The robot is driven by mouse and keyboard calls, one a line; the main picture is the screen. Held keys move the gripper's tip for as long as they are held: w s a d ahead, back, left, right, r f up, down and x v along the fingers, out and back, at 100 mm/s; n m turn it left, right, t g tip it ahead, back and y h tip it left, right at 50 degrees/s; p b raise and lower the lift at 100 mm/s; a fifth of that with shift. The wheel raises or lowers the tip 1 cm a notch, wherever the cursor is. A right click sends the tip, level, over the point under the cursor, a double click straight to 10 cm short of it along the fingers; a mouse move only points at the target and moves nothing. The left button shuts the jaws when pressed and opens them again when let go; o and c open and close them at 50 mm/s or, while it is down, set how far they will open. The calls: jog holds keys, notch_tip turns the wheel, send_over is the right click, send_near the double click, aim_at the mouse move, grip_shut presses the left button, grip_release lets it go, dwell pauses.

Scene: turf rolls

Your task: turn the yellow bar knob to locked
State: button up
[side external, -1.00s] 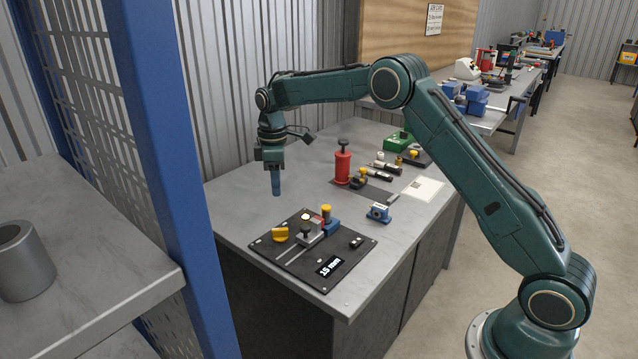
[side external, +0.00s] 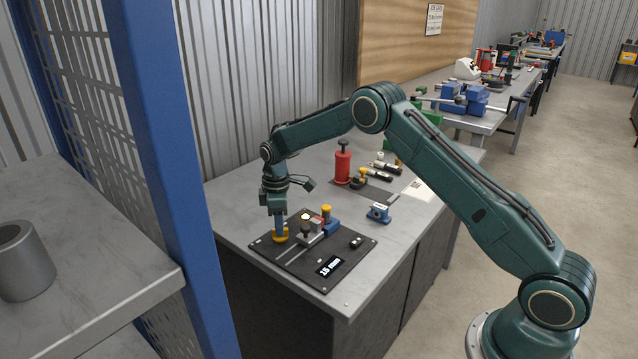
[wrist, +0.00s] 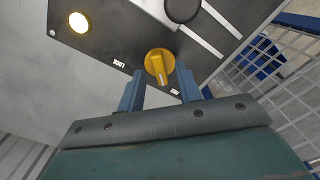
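The yellow bar knob (side external: 282,238) sits at the left of the dark panel (side external: 268,250) on the bench. In the wrist view the knob (wrist: 157,62) shows its raised bar and a pale mark at the bar's lower end. The pale mark points down toward a small white label (wrist: 175,92), too small to read. A second label, apparently "LOCK" (wrist: 118,63), is left of the knob. My gripper (side external: 280,231) is down at the knob. In the wrist view its blue fingers (wrist: 160,72) are apart, one on each side of the knob, with gaps visible.
A lit round lamp (wrist: 78,22) is on the panel. A slider with a dark knob (side external: 306,222) stands right of the yellow knob, with a yellow-topped blue part (side external: 327,215) behind. A red cylinder (side external: 343,165) and a small blue box (side external: 378,212) stand farther off.

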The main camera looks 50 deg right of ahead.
jog(key=shift+f, duration=0.7)
grip_shut()
